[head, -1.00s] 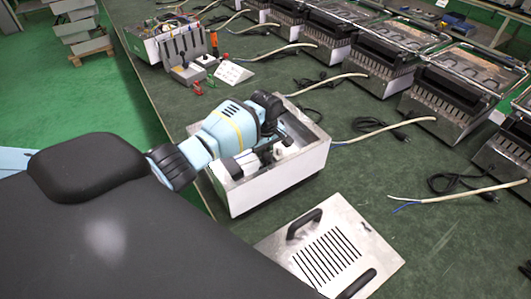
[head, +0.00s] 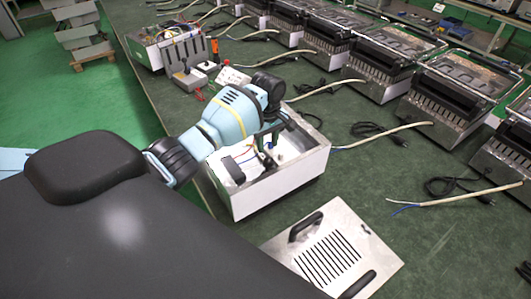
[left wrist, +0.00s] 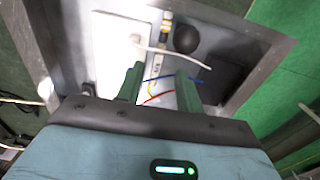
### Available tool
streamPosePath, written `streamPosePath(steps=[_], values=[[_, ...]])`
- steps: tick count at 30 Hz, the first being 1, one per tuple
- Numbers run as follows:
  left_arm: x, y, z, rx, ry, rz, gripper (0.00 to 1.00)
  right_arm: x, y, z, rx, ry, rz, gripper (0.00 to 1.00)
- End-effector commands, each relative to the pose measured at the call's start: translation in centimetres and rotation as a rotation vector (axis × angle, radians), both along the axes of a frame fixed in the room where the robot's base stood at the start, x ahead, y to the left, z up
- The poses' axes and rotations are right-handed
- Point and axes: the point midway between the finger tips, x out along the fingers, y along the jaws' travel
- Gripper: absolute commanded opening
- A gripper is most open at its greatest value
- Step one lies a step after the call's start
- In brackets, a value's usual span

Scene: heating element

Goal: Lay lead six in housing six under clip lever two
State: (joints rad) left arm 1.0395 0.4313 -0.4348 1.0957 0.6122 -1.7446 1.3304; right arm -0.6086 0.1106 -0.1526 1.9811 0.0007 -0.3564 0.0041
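An open white metal housing (head: 272,190) stands on the green table in the head view, with coloured wires (head: 243,153) inside. My left gripper (head: 269,140) is above its open top, pointing down. In the left wrist view the two green fingers (left wrist: 159,76) are spread apart. A blue wire (left wrist: 172,79), a red wire (left wrist: 158,97) and a white lead (left wrist: 172,52) show around and between them. The fingers do not visibly grip any of these. I cannot tell which one is lead six, nor pick out clip lever two. My right gripper is out of view.
A slotted metal cover with black handles (head: 333,252) lies in front of the housing. Several appliances (head: 447,98) with pale cables and black plugs line the right.

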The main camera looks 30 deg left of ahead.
Motion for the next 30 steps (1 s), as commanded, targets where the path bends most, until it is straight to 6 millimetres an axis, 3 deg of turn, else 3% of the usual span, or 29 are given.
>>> streamPosePath(steps=[3, 9, 30], values=[[0.1, 0.0, 2.4, 0.0, -0.005, 0.0, 0.36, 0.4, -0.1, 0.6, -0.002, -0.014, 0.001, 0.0], [0.0, 0.0, 4.2, 0.0, -0.001, 0.0, 0.36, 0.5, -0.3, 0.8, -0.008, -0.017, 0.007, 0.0], [0.0, 0.0, 4.5, 0.0, 0.002, 0.0, 0.36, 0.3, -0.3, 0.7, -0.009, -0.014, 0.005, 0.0]])
